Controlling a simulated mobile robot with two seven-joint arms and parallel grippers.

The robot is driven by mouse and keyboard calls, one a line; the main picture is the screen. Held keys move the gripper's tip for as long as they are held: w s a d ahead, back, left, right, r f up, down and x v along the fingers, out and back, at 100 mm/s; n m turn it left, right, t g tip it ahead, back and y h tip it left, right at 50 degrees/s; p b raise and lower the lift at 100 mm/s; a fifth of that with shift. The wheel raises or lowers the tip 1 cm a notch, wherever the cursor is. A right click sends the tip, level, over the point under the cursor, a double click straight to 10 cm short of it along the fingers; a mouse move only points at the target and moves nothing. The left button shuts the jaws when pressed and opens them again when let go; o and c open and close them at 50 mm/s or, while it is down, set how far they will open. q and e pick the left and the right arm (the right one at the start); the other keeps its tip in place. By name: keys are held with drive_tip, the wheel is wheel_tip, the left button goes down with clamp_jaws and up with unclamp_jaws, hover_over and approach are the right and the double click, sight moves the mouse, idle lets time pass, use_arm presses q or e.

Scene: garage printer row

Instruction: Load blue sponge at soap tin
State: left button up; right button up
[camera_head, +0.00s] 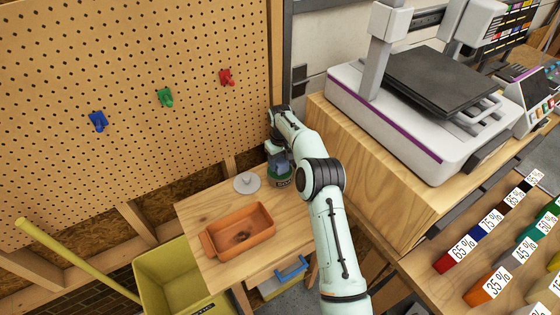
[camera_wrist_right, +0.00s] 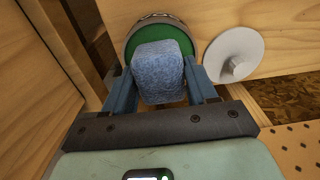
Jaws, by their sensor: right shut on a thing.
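My right gripper (camera_wrist_right: 160,92) is shut on the blue sponge (camera_wrist_right: 160,70), which sits between its two blue-grey fingers in the right wrist view. The soap tin (camera_wrist_right: 160,31) is a round open tin with a green inside, lying straight beyond the sponge. In the head view the tin (camera_head: 281,183) stands at the table's right back corner, dark green, with my right gripper (camera_head: 279,163) pointing down over it. The sponge overlaps the tin's mouth in the wrist view; I cannot tell how deep it is. My left gripper is not in view.
A grey round lid with a knob (camera_head: 247,183) lies left of the tin. An orange tray (camera_head: 262,217) sits nearer on the wooden table (camera_head: 193,213). A wooden cabinet with a printer (camera_head: 400,130) stands close on the right; a pegboard (camera_head: 130,60) rises behind.

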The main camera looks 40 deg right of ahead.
sight(280, 160)
drive_tip(key=shift+f, duration=0.55)
idle(0.4)
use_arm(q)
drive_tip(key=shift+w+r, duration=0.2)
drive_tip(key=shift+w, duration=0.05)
use_arm(e)
drive_tip(key=shift+f, duration=0.1)
idle(1.3)
drive_tip(key=shift+r+p, duration=0.45)
drive_tip(key=shift+r, duration=0.9)
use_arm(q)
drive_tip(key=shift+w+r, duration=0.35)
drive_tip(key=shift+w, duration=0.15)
use_arm(e)
drive_tip(key=shift+r, duration=2.25)
